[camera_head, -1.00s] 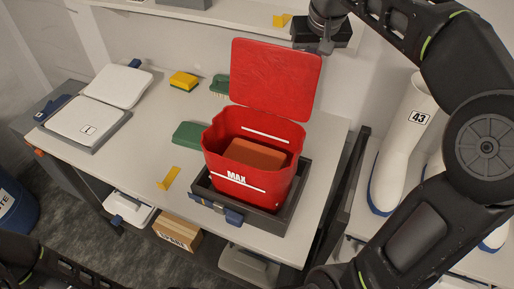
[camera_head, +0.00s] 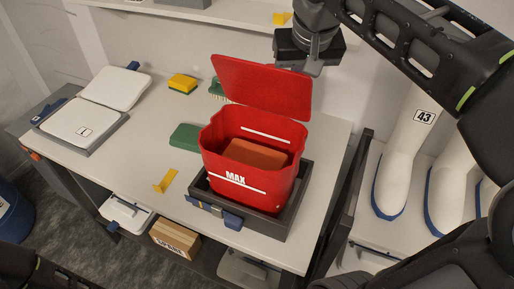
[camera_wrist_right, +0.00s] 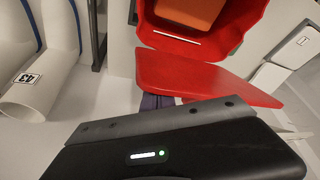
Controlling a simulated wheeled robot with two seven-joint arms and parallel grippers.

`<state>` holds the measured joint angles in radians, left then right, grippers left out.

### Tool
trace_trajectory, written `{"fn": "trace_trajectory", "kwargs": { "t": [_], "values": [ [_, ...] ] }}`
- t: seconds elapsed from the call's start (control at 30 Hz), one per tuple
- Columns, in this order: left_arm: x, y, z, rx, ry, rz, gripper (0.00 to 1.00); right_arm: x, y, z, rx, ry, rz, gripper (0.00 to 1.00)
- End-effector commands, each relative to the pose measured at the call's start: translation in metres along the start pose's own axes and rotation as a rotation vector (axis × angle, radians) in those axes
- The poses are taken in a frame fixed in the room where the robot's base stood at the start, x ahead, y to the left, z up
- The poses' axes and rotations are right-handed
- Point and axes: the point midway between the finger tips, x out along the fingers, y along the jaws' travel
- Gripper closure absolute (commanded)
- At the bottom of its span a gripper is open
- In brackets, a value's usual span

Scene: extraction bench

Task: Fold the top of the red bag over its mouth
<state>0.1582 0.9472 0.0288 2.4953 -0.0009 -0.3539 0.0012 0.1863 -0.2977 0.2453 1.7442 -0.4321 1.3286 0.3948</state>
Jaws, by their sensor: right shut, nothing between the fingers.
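The red bag (camera_head: 230,168), marked MAX, stands upright in a dark tray (camera_head: 266,226) on the bench. An orange-brown block (camera_head: 250,152) sits inside its mouth, which is still uncovered. The bag's top flap (camera_head: 262,88) rises from the back rim and leans forward over the rear of the mouth. In the right wrist view the flap (camera_wrist_right: 205,76) lies just beyond the gripper body. My right gripper (camera_head: 314,70) is shut and empty, behind the flap's upper right edge; I cannot tell whether it touches. Only a dark part of my left arm shows at lower left.
A green pad (camera_head: 187,137), a yellow clip (camera_head: 165,181), a sponge (camera_head: 182,83) and a green brush (camera_head: 216,88) lie left of the bag. A shelf (camera_head: 180,12) runs along the back.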

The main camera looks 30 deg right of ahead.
Motion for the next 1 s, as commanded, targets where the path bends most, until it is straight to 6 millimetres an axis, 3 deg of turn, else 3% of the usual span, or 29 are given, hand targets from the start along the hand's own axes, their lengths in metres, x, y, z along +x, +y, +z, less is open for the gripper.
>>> {"fn": "trace_trajectory", "kwargs": {
  "t": [0.6, 1.0],
  "values": [
    [0.014, -0.005, -0.001, 0.000, 0.002, 0.001, 0.00, -0.019, -0.029, 0.046, -0.001, 0.001, 0.000, 1.00],
    [0.013, -0.005, -0.001, 0.000, 0.002, 0.000, 0.00, -0.021, -0.030, 0.048, 0.000, 0.001, 0.000, 1.00]
  ]
}}
